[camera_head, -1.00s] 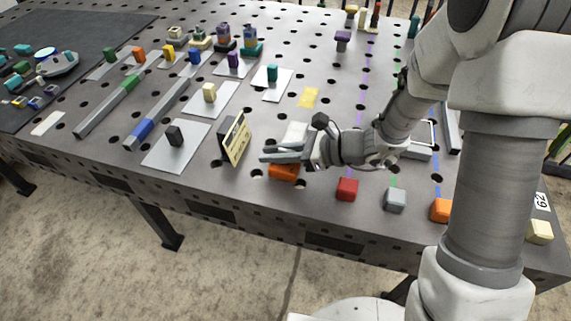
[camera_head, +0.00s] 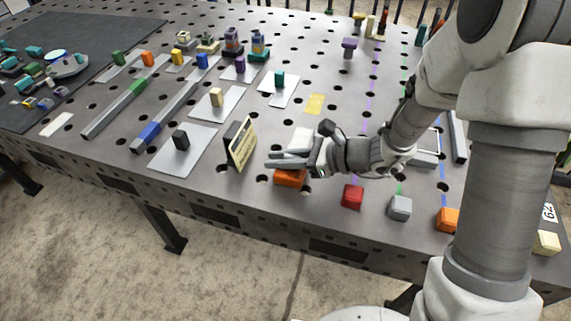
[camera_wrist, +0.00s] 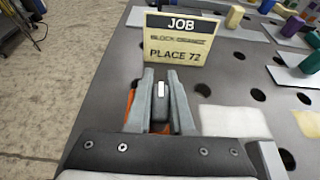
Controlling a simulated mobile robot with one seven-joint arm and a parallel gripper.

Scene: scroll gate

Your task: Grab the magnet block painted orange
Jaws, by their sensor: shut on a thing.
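A dark piece with a white strip shows between the fingers.
A job card (camera_head: 241,145), reading "BLOCK ORANGE" and "PLACE 72" in the wrist view (camera_wrist: 181,40), stands just left of my gripper. A red block (camera_head: 352,196) and a grey block (camera_head: 400,207) sit to the right. A black block (camera_head: 181,140) stands on a pale plate.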

